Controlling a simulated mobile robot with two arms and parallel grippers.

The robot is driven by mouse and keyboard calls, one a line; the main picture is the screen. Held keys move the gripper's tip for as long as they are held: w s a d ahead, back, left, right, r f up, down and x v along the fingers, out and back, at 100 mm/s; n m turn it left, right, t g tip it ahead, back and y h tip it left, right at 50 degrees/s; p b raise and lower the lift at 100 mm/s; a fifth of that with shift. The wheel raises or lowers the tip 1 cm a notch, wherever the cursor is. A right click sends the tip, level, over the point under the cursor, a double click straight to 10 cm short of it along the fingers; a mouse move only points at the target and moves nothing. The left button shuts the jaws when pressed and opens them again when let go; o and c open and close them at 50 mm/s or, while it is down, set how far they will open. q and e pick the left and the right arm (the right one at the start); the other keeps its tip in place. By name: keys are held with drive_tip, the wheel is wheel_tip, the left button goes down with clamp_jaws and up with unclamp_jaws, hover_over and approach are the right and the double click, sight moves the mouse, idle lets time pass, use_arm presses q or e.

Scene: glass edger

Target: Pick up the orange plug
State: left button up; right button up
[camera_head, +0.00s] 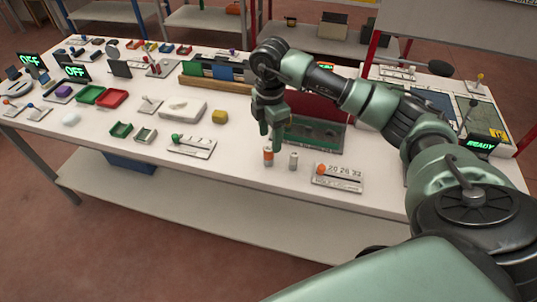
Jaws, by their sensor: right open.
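A small upright cylinder with orange on it, seemingly the orange plug (268,156), stands on the white table near its front edge. My right gripper (271,140) points down just above it, with its fingers open. I cannot tell whether the fingertips overlap the top of the plug. A similar grey cylinder (293,160) stands just to the right of it. My left gripper is not in view.
A numbered plate with an orange knob (337,176) lies right of the cylinders. A plate with a green knob (192,145) and a yellow block (220,117) lie to the left. The table front between the plates is fairly clear.

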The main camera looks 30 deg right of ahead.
sight(269, 148)
drive_tip(key=f, duration=0.1)
drive_tip(key=f+p, duration=0.1)
drive_tip(key=f, duration=0.1)
drive_tip(key=f+p, duration=0.1)
drive_tip(key=f, duration=0.1)
drive_tip(key=shift+w+f, duration=0.25)
drive_tip(key=shift+w, duration=0.05)
drive_tip(key=shift+f, duration=0.35)
drive_tip(key=shift+w, duration=0.1)
clamp_jaws()
